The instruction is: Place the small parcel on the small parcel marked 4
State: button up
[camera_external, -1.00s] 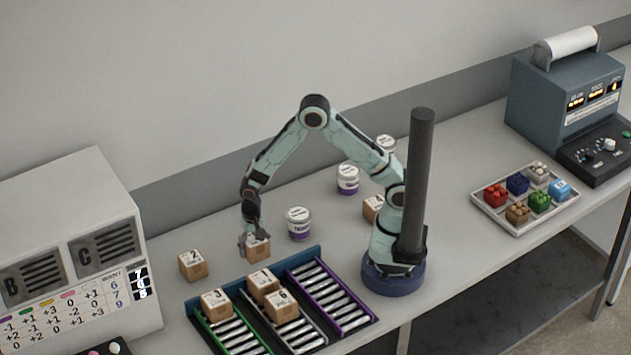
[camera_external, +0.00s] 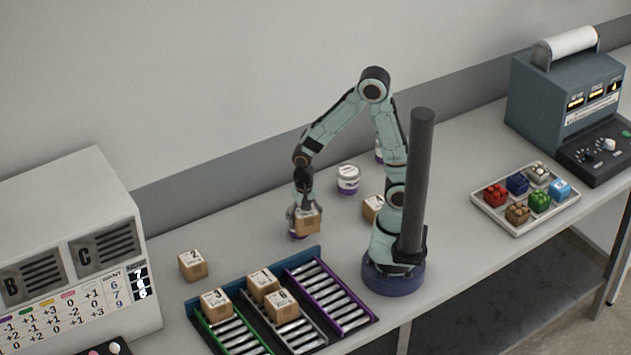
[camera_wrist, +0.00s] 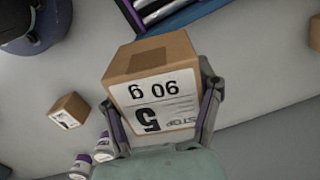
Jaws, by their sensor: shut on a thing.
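My gripper (camera_external: 306,210) is shut on a small brown parcel (camera_external: 307,223) and holds it up over the bench. In the wrist view the held parcel (camera_wrist: 152,85) sits between the two fingers (camera_wrist: 162,112), its label reading 5 and 90 g. Another small parcel (camera_external: 373,207) stands on the bench to the right of the held one, partly hidden behind my arm. It also shows at the left of the wrist view (camera_wrist: 68,118); its number is too small to read. I cannot read a 4 on any parcel.
A blue rack (camera_external: 318,254) with green, grey and purple roller lanes holds several parcels, including 3 and 6; the purple lane is empty. Parcel 2 (camera_external: 193,265) stands left. A white-purple jar (camera_external: 348,180) stands behind; another is partly hidden behind my gripper. A tray (camera_external: 517,226) is right.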

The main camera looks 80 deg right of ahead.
jog(key=s+d+m, duration=0.1)
jog(key=d+m, duration=0.3)
jog(key=d, duration=0.3)
jog(key=m, duration=1.1)
send_over(377, 202)
notch_tip(377, 202, down, 3)
jog(key=shift+s+r, duration=0.1)
jog(key=shift+s, duration=0.05)
jog(key=shift+f, duration=2.15)
jog(key=shift+f, duration=0.15)
jog(key=o, duration=1.2)
